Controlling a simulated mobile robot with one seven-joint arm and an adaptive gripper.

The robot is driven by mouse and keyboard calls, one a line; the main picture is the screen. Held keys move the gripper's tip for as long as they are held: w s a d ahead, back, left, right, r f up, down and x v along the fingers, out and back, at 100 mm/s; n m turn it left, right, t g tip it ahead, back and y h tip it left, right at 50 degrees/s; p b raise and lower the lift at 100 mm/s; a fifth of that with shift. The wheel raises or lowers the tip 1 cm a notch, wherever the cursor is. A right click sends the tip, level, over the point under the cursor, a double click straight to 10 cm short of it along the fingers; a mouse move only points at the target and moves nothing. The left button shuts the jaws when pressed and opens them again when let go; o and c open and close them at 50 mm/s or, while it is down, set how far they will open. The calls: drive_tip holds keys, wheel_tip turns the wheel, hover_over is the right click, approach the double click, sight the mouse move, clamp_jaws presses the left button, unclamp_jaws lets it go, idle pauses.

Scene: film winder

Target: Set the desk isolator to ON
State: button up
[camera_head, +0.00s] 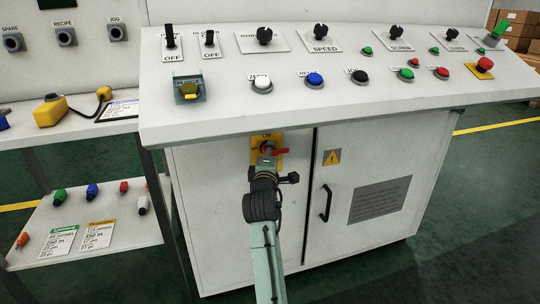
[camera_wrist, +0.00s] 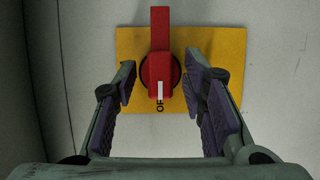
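The desk isolator is a red rotary handle (camera_wrist: 160,60) on a yellow plate (camera_wrist: 225,45) on the cabinet front. In the wrist view, its white mark points at the lettering "OF", the rest of which is hidden. In the head view, the yellow plate (camera_head: 257,142) has "ON" at its top, and a red handle end (camera_head: 282,151) sticks out sideways to the right. My gripper (camera_wrist: 161,82) is open, one finger on each side of the handle, with visible gaps. In the head view, my gripper (camera_head: 266,160) covers much of the isolator.
The sloped control desk (camera_head: 340,105) with knobs and buttons overhangs just above my gripper. Right of the isolator are a warning sign (camera_head: 332,157) and a black door handle (camera_head: 326,203). A shelf rack (camera_head: 90,245) with small coloured parts stands at the left.

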drive_tip(key=shift+c, duration=0.5)
drive_tip(key=shift+r, duration=0.1)
clamp_jaws()
drive_tip(key=shift+r, duration=0.15)
drive_tip(key=m+g+y+p, duration=0.1)
drive_tip(key=m+p, duration=0.3)
drive_tip(key=p, duration=0.1)
drive_tip(key=m+g+y+p, duration=0.2)
drive_tip(key=m+p, duration=0.3)
drive_tip(key=p, duration=0.1)
drive_tip(key=d+m+g+y+p, duration=0.1)
drive_tip(key=m+g+y+p, duration=0.1)
drive_tip(key=m+p, duration=0.2)
drive_tip(key=shift+w+r+p, duration=0.15)
drive_tip(key=shift+r+p, duration=0.2)
drive_tip(key=shift+p, duration=0.65)
drive_tip(key=shift+f+m, duration=0.1)
drive_tip(key=shift+m, duration=0.2)
